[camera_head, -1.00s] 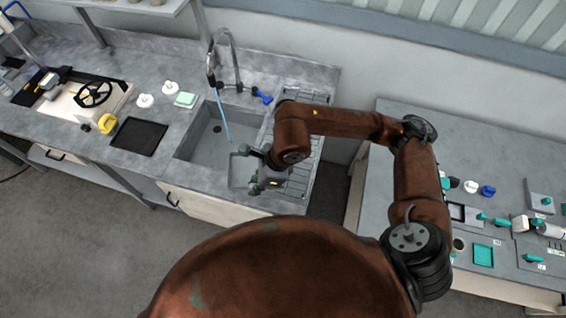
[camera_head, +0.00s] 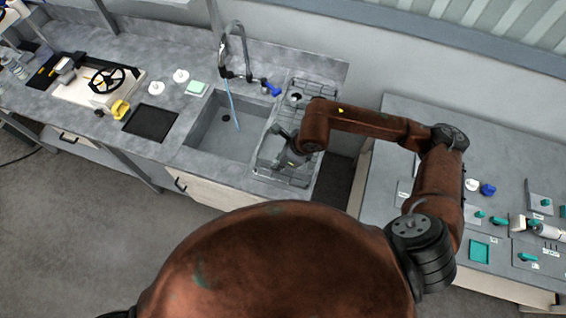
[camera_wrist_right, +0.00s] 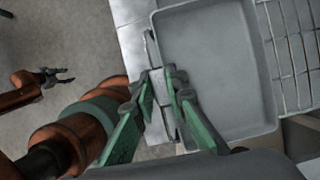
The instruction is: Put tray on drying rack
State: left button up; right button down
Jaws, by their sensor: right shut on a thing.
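The grey tray (camera_wrist_right: 215,65) is shallow with a raised rim and fills the middle of the right wrist view. My right gripper (camera_wrist_right: 157,82) is shut on its near left rim; in the head view this gripper (camera_head: 287,153) is over the drying rack, right of the sink. The tray (camera_head: 270,150) shows there only partly beside the gripper. The wire drying rack (camera_head: 290,179) shows around it, and its bars (camera_wrist_right: 292,50) run along the tray's right side. I cannot tell whether the tray touches the rack. My left gripper (camera_wrist_right: 63,76) looks open and empty, apart from everything.
The sink (camera_head: 215,130) with a tall faucet (camera_head: 232,50) lies left of the rack. A black mat (camera_head: 150,122) and a device with a black wheel (camera_head: 107,80) are further left. A second bench (camera_head: 400,130) with small parts stands right, beyond a gap.

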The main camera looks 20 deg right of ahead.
jog(key=shift+w+d+f, duration=0.3)
jog(key=shift+d+f, duration=0.1)
jog(key=shift+f, duration=0.15)
jog(key=shift+w+d+f, duration=0.25)
jog(key=shift+d+f, duration=0.1)
jog(key=shift+f, duration=0.15)
jog(key=f, duration=0.1)
jog(key=f+p, duration=0.1)
jog(key=f, duration=0.1)
jog(key=shift+w+d+p, duration=0.2)
jog(key=shift+d+p, duration=0.05)
jog(key=shift+p, duration=0.15)
jog(key=shift+f, duration=0.4)
jog(key=c, duration=1.9)
grip_release()
jog(key=shift+c, duration=0.2)
jog(key=b+v, duration=0.2)
jog(key=v, duration=0.8)
jog(key=shift+d+r+b, duration=0.15)
jog(key=shift+r+b, duration=0.15)
jog(key=shift+s+d+r, duration=0.15)
jog(key=shift+s+r, duration=0.1)
jog(key=shift+r, duration=0.4)
